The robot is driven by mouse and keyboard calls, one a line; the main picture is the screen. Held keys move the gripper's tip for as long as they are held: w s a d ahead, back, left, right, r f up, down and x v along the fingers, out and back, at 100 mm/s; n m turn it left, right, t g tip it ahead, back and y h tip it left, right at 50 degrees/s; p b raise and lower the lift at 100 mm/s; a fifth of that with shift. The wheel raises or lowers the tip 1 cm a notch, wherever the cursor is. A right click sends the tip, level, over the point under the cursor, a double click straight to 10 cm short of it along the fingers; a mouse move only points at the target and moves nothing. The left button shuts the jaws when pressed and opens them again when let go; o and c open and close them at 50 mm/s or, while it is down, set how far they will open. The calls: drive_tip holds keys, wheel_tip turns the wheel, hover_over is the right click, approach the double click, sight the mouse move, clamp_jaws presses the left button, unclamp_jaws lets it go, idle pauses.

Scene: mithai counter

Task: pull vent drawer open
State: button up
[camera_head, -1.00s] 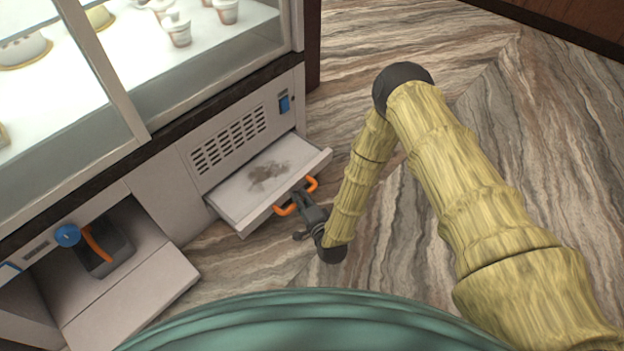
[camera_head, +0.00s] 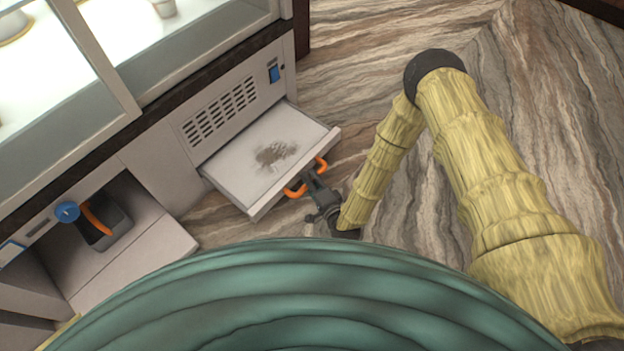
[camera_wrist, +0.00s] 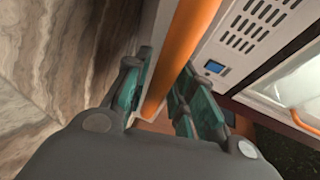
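The vent drawer (camera_head: 232,180) is a white tray with a grey-brown patch of dust on it. It is pulled well out below the vent slots in the counter's front. Its orange handle (camera_head: 291,192) is on the front panel. My gripper (camera_head: 309,181) is at the middle of this handle, with its fingers partly hidden in the head view. In the wrist view the orange handle (camera_wrist: 181,47) runs between the two teal-padded fingers of my gripper (camera_wrist: 158,98), which are closed around it.
Vent slots (camera_head: 220,109) and a blue switch (camera_head: 274,74) are above the drawer. A glass display case (camera_head: 190,50) is above. Marble-patterned floor (camera_head: 375,75) is clear at right.

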drive_tip(key=shift+o, duration=0.5)
drive_tip(key=shift+d, duration=0.1)
drive_tip(key=v, duration=1.2)
drive_tip(key=shift+f, duration=0.1)
drive_tip(key=s+d+f+n+g+h+p, duration=0.1)
drive_tip(key=s+d+f+n+g+h, duration=0.1)
drive_tip(key=s+d+n+g+h, duration=0.5)
drive_tip(key=s+d+r+n+g+h+p, duration=0.1)
drive_tip(key=s+d+r+n+g, duration=0.15)
drive_tip(key=s+d, duration=0.5)
drive_tip(key=s+d+r+n+g, duration=0.1)
drive_tip(key=s+d+r+g, duration=0.25)
drive_tip(key=s+d, duration=0.4)
wheel_tip(320, 180, up, 37)
drive_tip(key=a+p, duration=0.1)
drive_tip(key=p, duration=3.7)
drive_tip(key=shift+s, duration=0.15)
drive_tip(key=shift+f, duration=0.15)
